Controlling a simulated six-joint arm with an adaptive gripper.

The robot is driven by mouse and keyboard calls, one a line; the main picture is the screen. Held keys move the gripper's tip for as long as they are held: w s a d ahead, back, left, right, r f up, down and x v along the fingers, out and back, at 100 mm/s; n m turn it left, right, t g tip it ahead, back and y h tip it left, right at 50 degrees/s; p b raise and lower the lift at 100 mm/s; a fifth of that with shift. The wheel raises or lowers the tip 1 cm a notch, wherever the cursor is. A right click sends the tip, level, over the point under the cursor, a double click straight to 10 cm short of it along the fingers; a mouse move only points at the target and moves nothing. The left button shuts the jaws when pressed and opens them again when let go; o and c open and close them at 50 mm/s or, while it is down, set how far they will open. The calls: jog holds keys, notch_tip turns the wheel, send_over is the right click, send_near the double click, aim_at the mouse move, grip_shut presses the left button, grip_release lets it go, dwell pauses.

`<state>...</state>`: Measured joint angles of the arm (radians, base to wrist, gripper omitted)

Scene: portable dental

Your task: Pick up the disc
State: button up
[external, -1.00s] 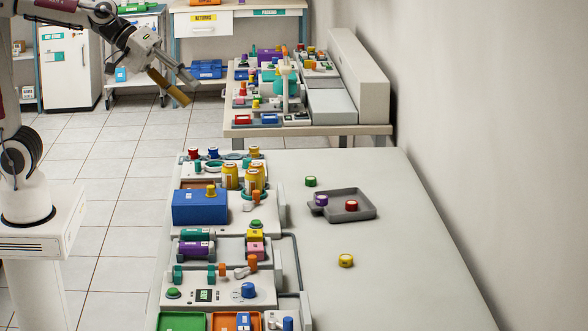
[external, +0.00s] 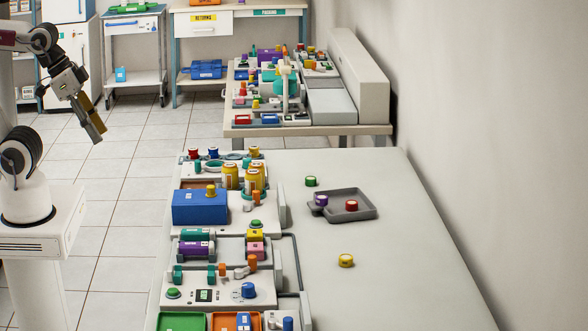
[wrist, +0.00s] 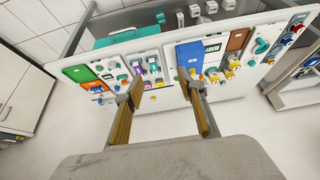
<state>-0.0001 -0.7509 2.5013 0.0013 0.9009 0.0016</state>
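Several short round disc-like pieces are on the light grey table (external: 400,285) in the external view. A green one (external: 310,182) stands behind a grey tray (external: 370,193). A purple one (external: 320,200) sits at the tray's left edge and a red one (external: 351,206) is in the tray. A yellow one (external: 346,260) stands alone nearer the front. I cannot tell which is the task's disc. My gripper (external: 92,122) hangs over the floor, left of the table and far from these pieces. In the wrist view my gripper (wrist: 162,90) has its fingers apart, with nothing between them.
Consoles with a blue box (external: 200,207), yellow cans (external: 230,176) and knobs crowd the table's left side. A second cluttered table (external: 340,130) stands behind. A wall bounds the right. The right part of the near table is mostly bare.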

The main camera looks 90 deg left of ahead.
jog(key=shift+o, duration=0.6)
jog(key=w+a+m+y, duration=0.3)
jog(key=w+a+m, duration=0.5)
jog(key=w, duration=0.7)
jog(key=w+a+m+y, duration=0.2)
jog(key=w+a+m, duration=0.3)
jog(key=w+a, duration=0.8)
jog(key=w+a+f+m, duration=0.3)
jog(key=w+f+m, duration=0.2)
jog(key=w+f, duration=0.2)
jog(key=w+a+f+m, duration=0.3)
jog(key=w+f+m, duration=0.1)
jog(key=w+f, duration=0.3)
jog(key=w+a+f+m+t, duration=0.1)
jog(key=w+a+f+m, duration=0.2)
jog(key=w+f+m, duration=0.2)
jog(key=shift+w+a+f+m+y, duration=0.2)
jog(key=shift+w+f+m+y, duration=0.15)
jog(key=shift+w+f, duration=0.95)
jog(key=shift+a+f+m, duration=0.15)
jog(key=shift+f+m, duration=0.1)
jog(key=shift+f, duration=0.2)
jog(key=shift+w+f, duration=0.1)
